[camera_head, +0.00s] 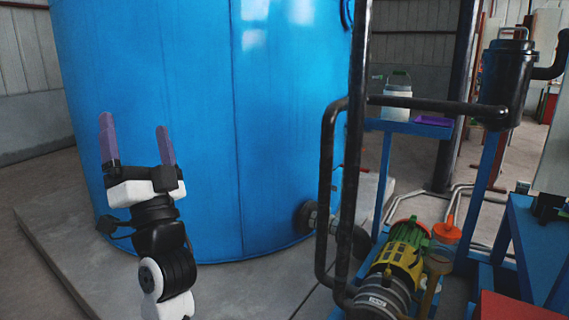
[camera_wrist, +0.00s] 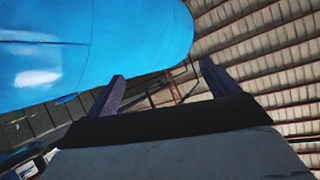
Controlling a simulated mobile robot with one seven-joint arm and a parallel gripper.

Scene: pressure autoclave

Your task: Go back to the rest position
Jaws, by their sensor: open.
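My gripper (camera_head: 137,140) is raised at the left in the head view, in front of the large blue tank (camera_head: 210,130). Its two purple fingers point up and stand wide apart with nothing between them. My black and white arm rises below it from the bottom edge. In the wrist view, my gripper (camera_wrist: 163,90) shows both dark fingers spread and empty. The tank (camera_wrist: 100,45) fills the upper left there, and the ribbed roof (camera_wrist: 260,45) lies beyond the fingers.
Black pipes (camera_head: 328,190) stand right of the tank. A yellow and green pump (camera_head: 402,250) sits low beside them. A white jug (camera_head: 397,95) and a purple tray (camera_head: 433,121) are on a blue stand (camera_head: 400,127). A blue table (camera_head: 540,240) is at the right edge.

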